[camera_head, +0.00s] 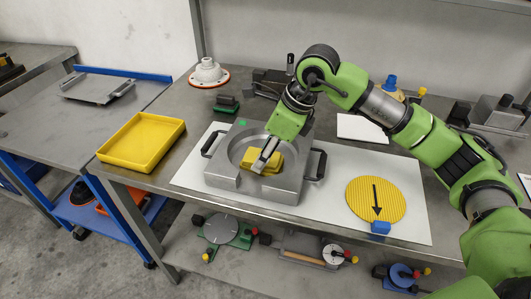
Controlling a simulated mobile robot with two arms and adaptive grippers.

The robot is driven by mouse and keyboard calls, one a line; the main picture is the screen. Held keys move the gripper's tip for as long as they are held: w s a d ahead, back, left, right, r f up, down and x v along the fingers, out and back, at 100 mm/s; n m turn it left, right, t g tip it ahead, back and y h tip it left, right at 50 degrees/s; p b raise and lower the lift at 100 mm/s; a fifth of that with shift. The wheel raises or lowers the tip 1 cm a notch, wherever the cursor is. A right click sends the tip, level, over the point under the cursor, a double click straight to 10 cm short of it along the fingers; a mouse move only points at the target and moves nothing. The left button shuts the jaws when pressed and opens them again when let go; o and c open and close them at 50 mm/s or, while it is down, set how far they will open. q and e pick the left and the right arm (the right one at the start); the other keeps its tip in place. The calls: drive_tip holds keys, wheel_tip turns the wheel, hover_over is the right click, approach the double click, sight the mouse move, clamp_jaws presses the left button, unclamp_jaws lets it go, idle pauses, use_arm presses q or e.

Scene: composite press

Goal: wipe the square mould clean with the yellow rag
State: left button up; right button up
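The square mould (222,169) is a grey metal block with a round recess, a black handle on each side and a green dot at its back left corner. It sits on a white sheet on the bench. The yellow rag (250,156) is bunched up inside the recess, towards its right side. My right gripper (264,163) points down into the recess with its fingers at the rag, which shows on both sides of them. It looks shut on the rag; the fingertips are partly hidden in it. My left gripper is not in view.
A yellow tray (141,166) stands left of the mould, near the bench edge. A yellow ribbed disc (367,193) with a black arrow and a blue block (380,227) lie to the right. A white flanged part (208,72) stands behind. My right arm spans the bench's right side.

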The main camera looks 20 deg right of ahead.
drive_tip(key=shift+w+d+f, duration=0.1)
drive_tip(key=shift+w+d, duration=0.4)
drive_tip(key=shift+w, duration=0.25)
drive_tip(key=shift+w+d, duration=0.65)
drive_tip(key=shift+w, duration=0.35)
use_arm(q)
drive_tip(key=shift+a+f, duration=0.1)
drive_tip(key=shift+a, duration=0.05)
use_arm(e)
drive_tip(key=shift+r, duration=0.2)
wheel_tip(320, 180, up, 5)
drive_tip(key=p, duration=0.3)
drive_tip(key=shift+f, duration=0.15)
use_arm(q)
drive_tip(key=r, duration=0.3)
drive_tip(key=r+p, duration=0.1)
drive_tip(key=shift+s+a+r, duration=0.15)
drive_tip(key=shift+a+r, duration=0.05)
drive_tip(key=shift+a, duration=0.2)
use_arm(e)
wheel_tip(320, 180, up, 2)
drive_tip(key=shift+r, duration=0.1)
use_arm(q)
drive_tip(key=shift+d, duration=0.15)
